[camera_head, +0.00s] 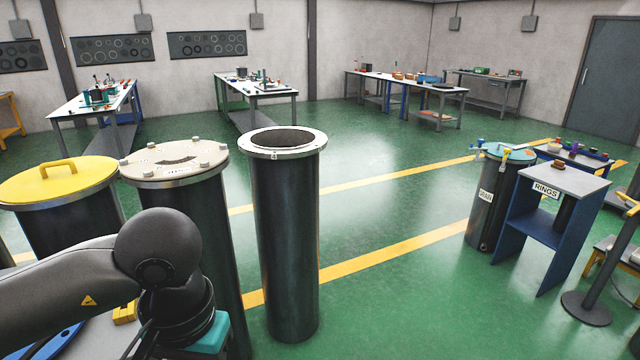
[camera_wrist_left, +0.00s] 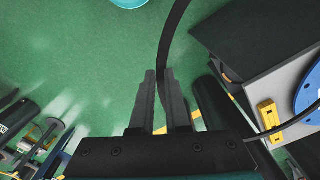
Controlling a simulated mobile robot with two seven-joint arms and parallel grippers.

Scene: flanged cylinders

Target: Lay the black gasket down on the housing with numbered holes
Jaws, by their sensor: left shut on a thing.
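My left gripper (camera_wrist_left: 160,78) is shut on the black gasket (camera_wrist_left: 166,45), a thin black band that passes between the fingers. The band curves out of the wrist view at the top, and what looks like its other side (camera_wrist_left: 290,125) shows at the right. In the head view my left arm enters at the lower left; its fingers and the gasket are hidden or out of frame. The open-topped dark cylinder with a pale flange (camera_head: 285,143) stands upright in the middle; a small number-like mark shows on its rim. Its flange is bare. My right gripper is not in view.
Left of it stand a cylinder with a bolted cream lid (camera_head: 174,160) and one with a yellow handled lid (camera_head: 60,185). A teal-topped cylinder (camera_head: 485,200) and a blue RINGS stand (camera_head: 540,225) are at the right. Green floor between is clear.

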